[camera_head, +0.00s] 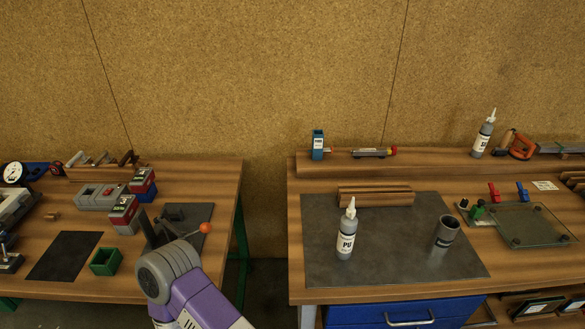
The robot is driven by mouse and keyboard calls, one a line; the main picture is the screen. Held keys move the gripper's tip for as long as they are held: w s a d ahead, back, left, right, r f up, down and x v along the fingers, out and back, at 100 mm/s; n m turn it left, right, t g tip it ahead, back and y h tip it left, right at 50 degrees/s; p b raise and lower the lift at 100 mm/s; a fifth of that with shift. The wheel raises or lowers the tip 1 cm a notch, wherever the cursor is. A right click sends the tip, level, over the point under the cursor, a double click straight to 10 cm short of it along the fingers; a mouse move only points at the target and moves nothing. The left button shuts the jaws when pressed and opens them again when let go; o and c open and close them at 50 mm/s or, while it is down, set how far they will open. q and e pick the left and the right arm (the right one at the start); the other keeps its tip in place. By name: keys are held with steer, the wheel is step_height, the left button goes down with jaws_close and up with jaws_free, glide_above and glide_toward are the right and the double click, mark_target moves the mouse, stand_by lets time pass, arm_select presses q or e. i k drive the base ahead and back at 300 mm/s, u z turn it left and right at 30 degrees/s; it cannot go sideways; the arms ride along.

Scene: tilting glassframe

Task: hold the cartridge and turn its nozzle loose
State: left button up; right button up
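A grey bottle-shaped cartridge (346,244) with a white "PU" label stands upright on the dark mat of the right bench. Its pointed white nozzle (350,208) is on top. A second, similar cartridge (482,140) with a white nozzle stands on the raised back shelf at the right. One purple and grey arm of mine, apparently the left, reaches over the left bench. Its gripper (156,232) seems to be the dark part beyond the grey wrist, largely hidden, well left of the cartridges and apart from them. My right gripper is not in view.
The dark mat (400,268) holds a grey cup (446,231) and a wooden block (375,196). A glass plate (530,225) lies to the right. The left bench carries battery packs, a green box (105,261) and an orange-knobbed lever (205,228). A gap separates the benches.

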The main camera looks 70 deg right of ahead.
mark_target(350, 211)
steer(key=u, duration=0.3)
steer(key=k, duration=1.45)
steer(key=z, duration=0.6)
